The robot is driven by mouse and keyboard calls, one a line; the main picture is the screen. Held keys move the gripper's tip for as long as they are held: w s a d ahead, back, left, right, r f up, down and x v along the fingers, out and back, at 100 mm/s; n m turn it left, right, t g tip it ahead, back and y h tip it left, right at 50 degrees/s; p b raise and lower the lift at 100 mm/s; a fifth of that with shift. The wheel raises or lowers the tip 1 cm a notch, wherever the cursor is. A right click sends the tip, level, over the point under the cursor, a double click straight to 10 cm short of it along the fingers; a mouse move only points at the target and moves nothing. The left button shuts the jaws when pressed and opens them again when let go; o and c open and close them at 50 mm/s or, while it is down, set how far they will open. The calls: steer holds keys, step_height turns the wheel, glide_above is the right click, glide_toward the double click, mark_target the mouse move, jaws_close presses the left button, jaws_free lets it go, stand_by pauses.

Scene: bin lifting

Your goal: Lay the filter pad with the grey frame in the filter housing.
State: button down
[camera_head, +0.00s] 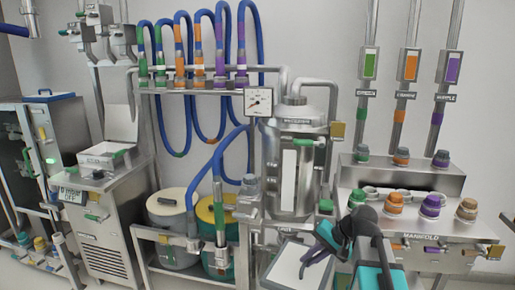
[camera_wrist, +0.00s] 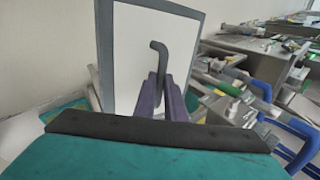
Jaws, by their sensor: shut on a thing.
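The filter pad (camera_head: 292,262) is a white panel with a grey frame, low in the middle of the head view. In the wrist view the pad (camera_wrist: 128,60) stands large in front of me, with a dark bent handle (camera_wrist: 158,46) on its face. My gripper (camera_head: 306,264) has purple fingers and is shut on that handle; its fingers also show in the wrist view (camera_wrist: 161,88). A steel unit with a raised lid (camera_head: 120,122) and a labelled open top (camera_head: 104,155) stands at the left; it may be the filter housing, but its label is too small to read.
A steel tank (camera_head: 292,165) with a gauge stands behind my gripper. Two drums (camera_head: 172,205) sit in a low metal frame left of it. A manifold bench (camera_head: 415,215) with coloured fittings stands at the right. Blue hoses hang along the wall.

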steer(key=s+f+n+g, duration=0.3)
steer(key=s+f+n, duration=0.2)
steer(key=f, duration=0.5)
steer(key=shift+s+n+y, duration=0.4)
steer(key=shift+s, duration=0.1)
